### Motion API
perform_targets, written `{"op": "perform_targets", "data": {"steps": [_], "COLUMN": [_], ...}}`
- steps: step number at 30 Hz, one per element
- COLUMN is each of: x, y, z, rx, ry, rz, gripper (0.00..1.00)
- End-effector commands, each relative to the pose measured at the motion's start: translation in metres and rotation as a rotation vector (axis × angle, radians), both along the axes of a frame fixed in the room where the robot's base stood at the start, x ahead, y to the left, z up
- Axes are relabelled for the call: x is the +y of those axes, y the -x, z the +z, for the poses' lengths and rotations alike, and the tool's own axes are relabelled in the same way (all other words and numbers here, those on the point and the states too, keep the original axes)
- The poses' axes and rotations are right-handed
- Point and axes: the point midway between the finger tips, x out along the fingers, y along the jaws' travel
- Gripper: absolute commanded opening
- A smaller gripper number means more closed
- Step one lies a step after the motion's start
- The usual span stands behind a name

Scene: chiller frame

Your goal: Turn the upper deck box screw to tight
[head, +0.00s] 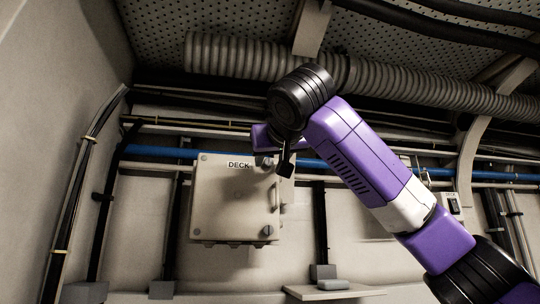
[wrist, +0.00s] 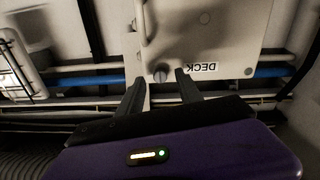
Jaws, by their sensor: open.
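The deck box (head: 235,200) is a pale box on the wall with a "DECK" label near its top edge. Its upper screw (head: 264,161) is a dark round head at the top right corner, partly hidden by my gripper (head: 286,168). In the wrist view, where the label is upside down, the slotted upper screw (wrist: 160,73) shows between my two fingertips (wrist: 160,78). The fingers are open, one on each side of the screw. I cannot tell whether they touch it or how tight it is. A lower screw (head: 267,230) sits at the bottom right corner.
A handle (head: 275,196) runs along the box's right edge. A blue pipe (head: 160,152) passes behind the box's top. A ribbed duct (head: 240,57) runs overhead. A small switch box (head: 454,204) is on the right. Open wall lies left of the box.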

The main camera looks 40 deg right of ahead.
Motion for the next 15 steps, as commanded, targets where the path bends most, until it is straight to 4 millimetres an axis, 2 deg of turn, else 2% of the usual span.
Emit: {"op": "perform_targets", "data": {"steps": [6, 14, 15], "x": [-0.01, -0.011, -0.01], "y": [-0.014, -0.015, -0.015], "z": [0.001, 0.0, 0.0], "rx": [-0.001, -0.001, -0.001], "ry": [0.0, 0.001, 0.001], "rz": [0.0, 0.001, 0.001], "gripper": [0.42, 0.42, 0.38]}}
